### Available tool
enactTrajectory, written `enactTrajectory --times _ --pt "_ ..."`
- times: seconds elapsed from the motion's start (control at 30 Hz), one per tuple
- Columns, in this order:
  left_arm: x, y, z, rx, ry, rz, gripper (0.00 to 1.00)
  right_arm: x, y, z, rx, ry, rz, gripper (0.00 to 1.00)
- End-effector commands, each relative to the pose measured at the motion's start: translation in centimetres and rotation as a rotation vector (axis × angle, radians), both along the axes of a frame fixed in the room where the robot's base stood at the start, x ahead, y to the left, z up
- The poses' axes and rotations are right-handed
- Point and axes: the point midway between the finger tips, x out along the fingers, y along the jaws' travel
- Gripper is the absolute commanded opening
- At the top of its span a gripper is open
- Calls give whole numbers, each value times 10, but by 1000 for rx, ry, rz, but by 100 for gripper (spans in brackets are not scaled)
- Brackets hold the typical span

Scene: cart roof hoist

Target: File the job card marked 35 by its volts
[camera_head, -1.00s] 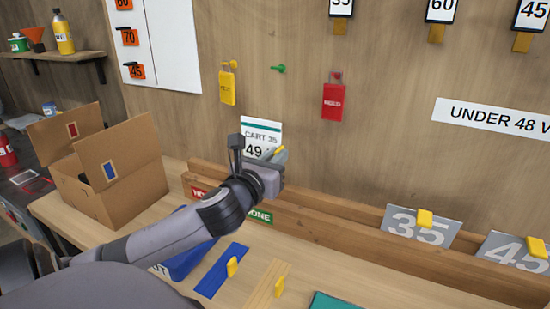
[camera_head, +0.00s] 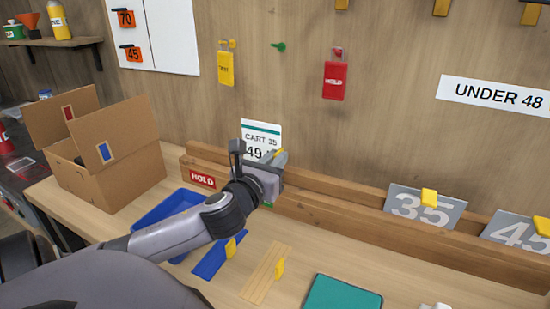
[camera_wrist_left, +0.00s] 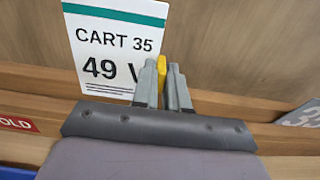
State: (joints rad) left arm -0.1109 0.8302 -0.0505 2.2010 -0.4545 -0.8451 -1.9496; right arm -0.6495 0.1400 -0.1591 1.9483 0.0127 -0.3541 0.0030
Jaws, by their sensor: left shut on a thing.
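The job card (camera_head: 262,133) is white with a teal band and reads CART 35 and 49, with a V partly hidden; the left wrist view shows it larger (camera_wrist_left: 105,50). My left gripper (camera_head: 276,158) is shut on the card's yellow tab (camera_wrist_left: 161,72), with the card upright above the wooden rack (camera_head: 330,215). The rack has a red HOLD label (camera_head: 203,180) at its left; a green label beside it is mostly hidden behind my arm. A sign reading UNDER 48 (camera_head: 498,94) is on the wall at right. My right gripper is not in view.
Grey plates marked 35 (camera_head: 420,208) and 45 (camera_head: 515,230) stand in the rack at right. A cardboard box (camera_head: 120,170) and a blue tray (camera_head: 165,212) are at left. A teal mat (camera_head: 343,292) lies in front. Yellow (camera_head: 226,68) and red (camera_head: 336,80) tags hang above.

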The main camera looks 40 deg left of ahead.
Motion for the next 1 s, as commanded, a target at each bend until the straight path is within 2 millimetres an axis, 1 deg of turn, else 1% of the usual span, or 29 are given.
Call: enactTrajectory --times 0.67,1.0 --pt "0 0 -3 0 0 0 0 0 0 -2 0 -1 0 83" --pt "0 0 -13 0 0 0 0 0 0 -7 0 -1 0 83"
